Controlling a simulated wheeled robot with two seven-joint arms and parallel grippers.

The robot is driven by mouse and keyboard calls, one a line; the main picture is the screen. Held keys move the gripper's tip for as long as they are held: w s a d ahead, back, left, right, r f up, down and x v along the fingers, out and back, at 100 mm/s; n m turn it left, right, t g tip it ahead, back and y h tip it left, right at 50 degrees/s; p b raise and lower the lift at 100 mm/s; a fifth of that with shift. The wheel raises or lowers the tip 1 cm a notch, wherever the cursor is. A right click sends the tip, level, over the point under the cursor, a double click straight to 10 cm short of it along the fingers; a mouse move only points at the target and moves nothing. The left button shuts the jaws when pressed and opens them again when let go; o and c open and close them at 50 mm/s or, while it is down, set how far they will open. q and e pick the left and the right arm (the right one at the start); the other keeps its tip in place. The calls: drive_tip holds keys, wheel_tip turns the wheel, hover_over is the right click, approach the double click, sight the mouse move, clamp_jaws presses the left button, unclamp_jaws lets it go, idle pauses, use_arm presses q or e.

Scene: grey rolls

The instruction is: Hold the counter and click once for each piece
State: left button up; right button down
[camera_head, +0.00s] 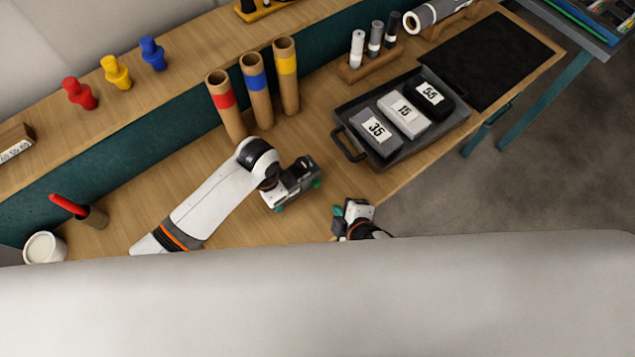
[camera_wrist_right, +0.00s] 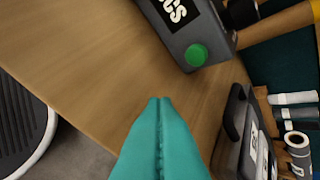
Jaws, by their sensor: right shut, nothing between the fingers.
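The counter (camera_head: 297,180) is a small dark grey box held just above the wooden table by my left gripper (camera_head: 283,192), which seems closed around it. In the right wrist view the counter (camera_wrist_right: 188,28) shows a label ending in "CS" and a round green button (camera_wrist_right: 196,55). My right gripper (camera_head: 339,211) is near the table's front edge, right of and below the counter. Its teal fingers (camera_wrist_right: 160,103) are together with nothing between them, apart from the green button.
A dark tray (camera_head: 349,122) holds blocks marked 35, 15 and 55. Rolls stand in a wooden holder (camera_head: 357,72) behind it. Tubes with red, blue and yellow bands (camera_head: 256,90) stand behind my left arm. A white cup (camera_head: 44,247) is at far left.

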sight(316, 183)
drive_tip(key=shift+s, duration=0.1)
idle(0.7)
drive_tip(key=s+d, duration=0.2)
drive_tip(key=s, duration=0.1)
drive_tip(key=shift+w, duration=0.1)
idle(0.4)
drive_tip(key=shift+w+a, duration=0.8)
drive_tip(key=shift+w, duration=0.4)
drive_tip(key=shift+w+a, duration=0.75)
drive_tip(key=shift+w, duration=0.45)
drive_tip(key=shift+w+a, duration=0.8)
drive_tip(key=shift+w, duration=0.4)
drive_tip(key=shift+w, duration=0.1)
drive_tip(key=shift+w+a, duration=0.25)
